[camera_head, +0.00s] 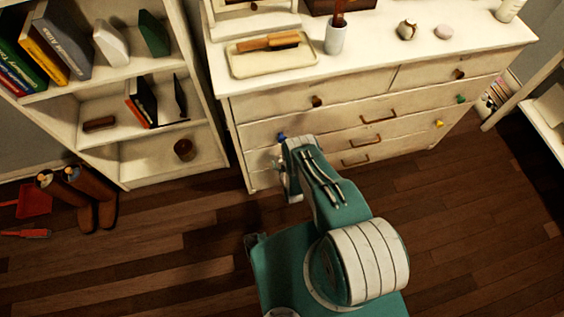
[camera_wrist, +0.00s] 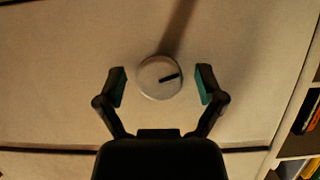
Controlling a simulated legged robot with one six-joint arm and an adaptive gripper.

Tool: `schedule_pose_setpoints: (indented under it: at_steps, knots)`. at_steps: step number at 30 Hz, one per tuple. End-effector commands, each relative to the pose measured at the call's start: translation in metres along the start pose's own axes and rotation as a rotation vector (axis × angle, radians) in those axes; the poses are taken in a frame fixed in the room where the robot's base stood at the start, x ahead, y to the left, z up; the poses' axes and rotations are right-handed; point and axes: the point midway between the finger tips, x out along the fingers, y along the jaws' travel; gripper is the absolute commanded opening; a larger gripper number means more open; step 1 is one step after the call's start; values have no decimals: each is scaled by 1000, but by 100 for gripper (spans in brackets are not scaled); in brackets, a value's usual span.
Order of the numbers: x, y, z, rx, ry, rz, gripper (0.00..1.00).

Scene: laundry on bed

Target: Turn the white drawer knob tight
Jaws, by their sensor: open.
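The white drawer knob (camera_wrist: 150,83) shows in the wrist view as a round pale disc on the plain drawer front (camera_wrist: 75,75). A short dark mark on its face points right and slightly up. My gripper (camera_wrist: 162,84) is open, with one teal-padded finger on each side of the knob. Gaps show between both fingers and the knob. In the head view my gripper (camera_head: 283,181) is at the left end of the dresser (camera_head: 300,96), low on its front. The arm hides much there, and I cannot make out the white knob in that view.
A blue knob (camera_head: 281,137) sits just above my gripper. A bookshelf (camera_head: 125,168) stands close on the left, with brown boots (camera_head: 103,205) and a red dustpan (camera_head: 34,201) on the floor. A tray (camera_head: 262,66) and cup (camera_head: 336,40) stand on the dresser. Floor at right is clear.

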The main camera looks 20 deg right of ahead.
Motion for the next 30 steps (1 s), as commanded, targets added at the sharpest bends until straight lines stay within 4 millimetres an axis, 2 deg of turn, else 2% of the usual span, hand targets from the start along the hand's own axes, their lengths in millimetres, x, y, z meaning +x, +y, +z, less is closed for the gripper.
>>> schedule_pose_setpoints:
  at_steps: [6, 7, 8, 9, 11, 12, 20, 30]
  knots:
    - [0, 0, 0, 0, -1, 0, 87]
    - [0, 0, 0, 0, -1, 0, 83]
    - [0, 0, 0, 0, 0, 0, 70]
    - [0, 0, 0, 0, 0, 0, 52]
    - [0, 0, 0, 0, 0, 0, 25]
    - [0, 0, 0, 0, 0, 0, 7]
    - [0, 0, 0, 17, 1, -6, 5]
    - [1, 1, -1, 218, 2, -90, 5]
